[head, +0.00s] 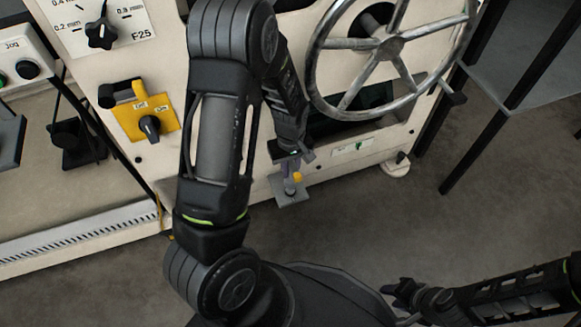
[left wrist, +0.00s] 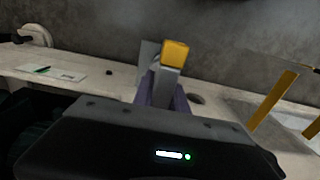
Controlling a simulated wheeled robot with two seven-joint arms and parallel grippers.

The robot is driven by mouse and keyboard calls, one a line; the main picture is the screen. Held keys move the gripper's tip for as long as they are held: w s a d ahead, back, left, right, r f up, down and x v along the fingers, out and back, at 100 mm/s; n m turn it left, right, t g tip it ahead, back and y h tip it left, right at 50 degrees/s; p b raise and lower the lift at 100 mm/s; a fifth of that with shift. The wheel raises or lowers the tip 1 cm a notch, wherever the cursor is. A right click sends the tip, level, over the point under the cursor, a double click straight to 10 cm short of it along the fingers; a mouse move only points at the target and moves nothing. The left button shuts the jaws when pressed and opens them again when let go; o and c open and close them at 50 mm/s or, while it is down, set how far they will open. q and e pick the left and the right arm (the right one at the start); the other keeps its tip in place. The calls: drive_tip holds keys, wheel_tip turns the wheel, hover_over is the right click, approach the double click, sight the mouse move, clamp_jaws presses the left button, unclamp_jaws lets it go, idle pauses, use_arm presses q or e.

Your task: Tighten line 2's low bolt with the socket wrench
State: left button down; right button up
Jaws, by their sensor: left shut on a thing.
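My left gripper (head: 289,168) is low at the machine's front, below the handwheel. It is shut on a grey piece with a yellow end (head: 297,177), which looks like the socket wrench. In the left wrist view the yellow end (left wrist: 175,54) stands up between the purple-grey fingers (left wrist: 163,95). A small grey plate (head: 292,196) sits just below the gripper in the head view. The low bolt cannot be made out; the gripper and the held piece may cover it. My right gripper (head: 404,291) is at the lower right, over the floor, away from the machine; its finger opening is unclear.
A large metal handwheel (head: 388,49) stands close right of my left forearm. A yellow switch plate (head: 147,121) and a dial panel (head: 101,33) are on the left. A small label (head: 352,148) is on the lower frame. The floor (head: 370,215) is clear; dark posts stand right.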

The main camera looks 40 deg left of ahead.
sight(291, 179)
use_arm(q)
drive_tip(key=shift+f+b, duration=1.15)
drive_tip(key=shift+f, duration=0.15)
drive_tip(key=shift+r, duration=0.1)
drive_tip(key=shift+f, duration=0.85)
idle(1.3)
drive_tip(key=shift+m, duration=2.3)
